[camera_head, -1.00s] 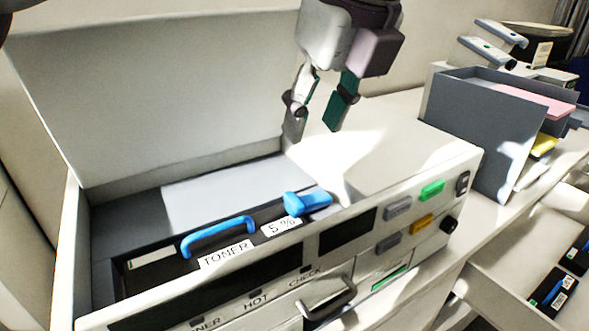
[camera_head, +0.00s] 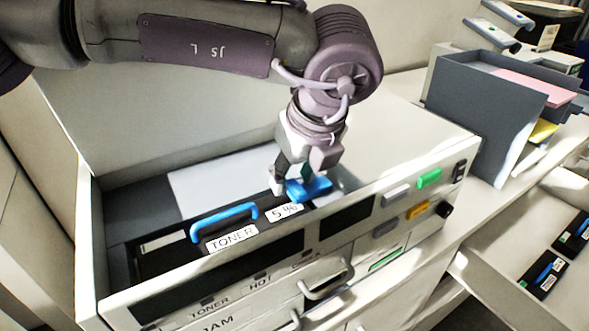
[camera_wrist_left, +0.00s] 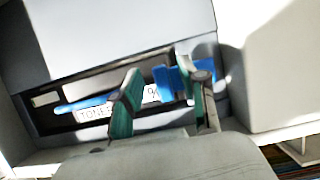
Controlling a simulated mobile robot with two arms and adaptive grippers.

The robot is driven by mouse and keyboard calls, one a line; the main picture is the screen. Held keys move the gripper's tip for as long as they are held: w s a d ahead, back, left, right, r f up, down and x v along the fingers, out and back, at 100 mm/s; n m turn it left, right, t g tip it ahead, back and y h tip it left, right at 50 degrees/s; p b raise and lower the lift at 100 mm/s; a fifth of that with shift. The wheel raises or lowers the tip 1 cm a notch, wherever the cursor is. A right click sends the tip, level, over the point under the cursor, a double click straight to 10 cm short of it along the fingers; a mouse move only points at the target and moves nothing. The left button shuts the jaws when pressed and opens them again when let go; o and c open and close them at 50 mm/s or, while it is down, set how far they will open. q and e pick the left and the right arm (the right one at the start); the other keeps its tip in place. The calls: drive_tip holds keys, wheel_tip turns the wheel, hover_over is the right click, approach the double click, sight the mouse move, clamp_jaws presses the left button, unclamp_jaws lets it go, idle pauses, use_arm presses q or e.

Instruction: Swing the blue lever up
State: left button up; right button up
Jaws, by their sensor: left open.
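The blue lever (camera_head: 312,189) is a short block at the right end of the black toner unit in the open printer, beside the "5 %" label. In the left wrist view the lever (camera_wrist_left: 172,84) shows between and beyond the fingers, partly covered by the right-hand one. My left gripper (camera_head: 290,182) points down at the lever's left end; it also shows in the left wrist view (camera_wrist_left: 158,72). Its fingers are apart. Whether they touch the lever I cannot tell. My right gripper is not in view.
A blue curved handle (camera_head: 224,219) stands on the toner unit (camera_head: 160,262), left of the lever. The printer's raised lid (camera_head: 110,140) is behind. Buttons and a dark screen (camera_head: 346,217) are on the front. A grey file tray (camera_head: 485,110) stands to the right.

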use_arm(q)
clamp_jaws()
